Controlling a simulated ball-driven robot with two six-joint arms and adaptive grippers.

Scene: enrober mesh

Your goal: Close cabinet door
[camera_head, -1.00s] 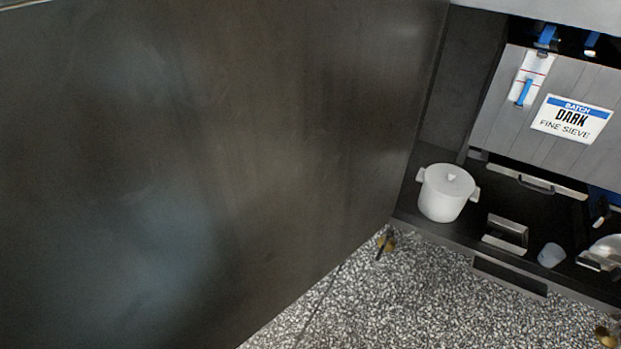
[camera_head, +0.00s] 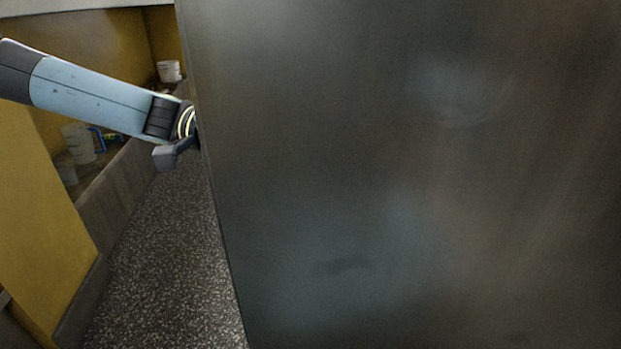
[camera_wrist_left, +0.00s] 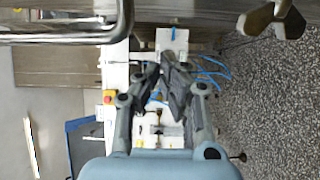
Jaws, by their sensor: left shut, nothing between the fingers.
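The cabinet door (camera_head: 420,200) is a large dark, smudged metal panel. It stands open and fills the middle and right of the head view. My left arm comes in from the left, and its wrist end reaches the door's left edge. The left gripper's fingers are hidden there behind the door. In the left wrist view my left gripper (camera_wrist_left: 165,68) is shut and empty, its dark fingertips close together. I cannot tell whether it touches the door. My right gripper is not in view. The door now hides the cabinet's inside.
A yellow-walled unit (camera_head: 35,200) with a low shelf stands at the left, holding a white tub (camera_head: 169,71). Bare speckled floor (camera_head: 165,260) lies between it and the door. A shiny metal bar (camera_wrist_left: 60,38) crosses the wrist view's upper left.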

